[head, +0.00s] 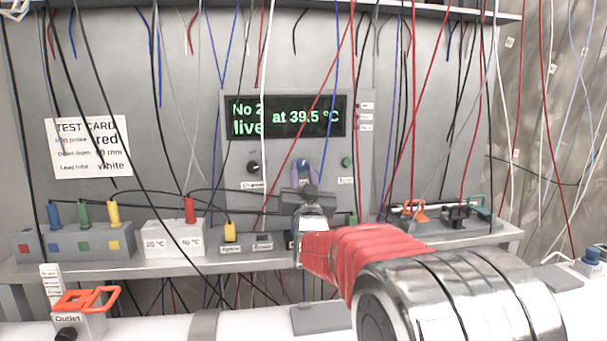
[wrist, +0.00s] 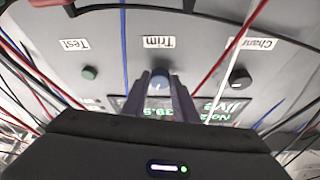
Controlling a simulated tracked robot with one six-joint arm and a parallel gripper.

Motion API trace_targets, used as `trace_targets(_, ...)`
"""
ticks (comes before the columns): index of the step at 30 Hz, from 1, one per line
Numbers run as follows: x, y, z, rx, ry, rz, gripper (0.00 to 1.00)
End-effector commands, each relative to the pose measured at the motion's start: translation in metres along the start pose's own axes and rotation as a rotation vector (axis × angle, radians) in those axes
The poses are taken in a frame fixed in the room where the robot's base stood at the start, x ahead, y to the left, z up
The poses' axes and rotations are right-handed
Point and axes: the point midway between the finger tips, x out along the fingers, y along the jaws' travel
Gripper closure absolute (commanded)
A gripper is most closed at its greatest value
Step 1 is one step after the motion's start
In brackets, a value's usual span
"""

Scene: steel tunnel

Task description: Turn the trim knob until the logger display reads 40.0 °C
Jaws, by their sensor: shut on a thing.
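The logger display (head: 288,117) on the grey panel reads "No 2 live at 39.5 °C" in green. In the wrist view the display (wrist: 222,105) shows upside down and partly covered by my fingers. The trim knob (wrist: 159,80) is blue with a pale mark, beside its "Trim" label. My gripper (wrist: 160,96) is shut on the trim knob, one finger on each side. In the head view my gripper (head: 303,174) reaches up to the panel and its fingers hide most of the knob.
The channel knob (head: 253,168) is left of the trim knob and the green test button (head: 346,162) right. Several loose wires hang before the panel. The shelf holds coloured plugs, a white 20/40 °C block (head: 172,242) and clips. A test card (head: 88,147) is at the left.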

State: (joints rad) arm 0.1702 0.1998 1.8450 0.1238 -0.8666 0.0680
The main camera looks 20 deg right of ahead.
Motion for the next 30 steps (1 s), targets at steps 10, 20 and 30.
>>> trace_targets(10,0.0002,-0.0056,-0.0001,0.306,-0.002,0.124,0.96)
trace_targets(20,0.0006,-0.0070,-0.0009,0.533,-0.002,0.220,0.96)
trace_targets(30,0.0006,-0.0064,-0.0011,0.624,-0.002,0.260,0.96)
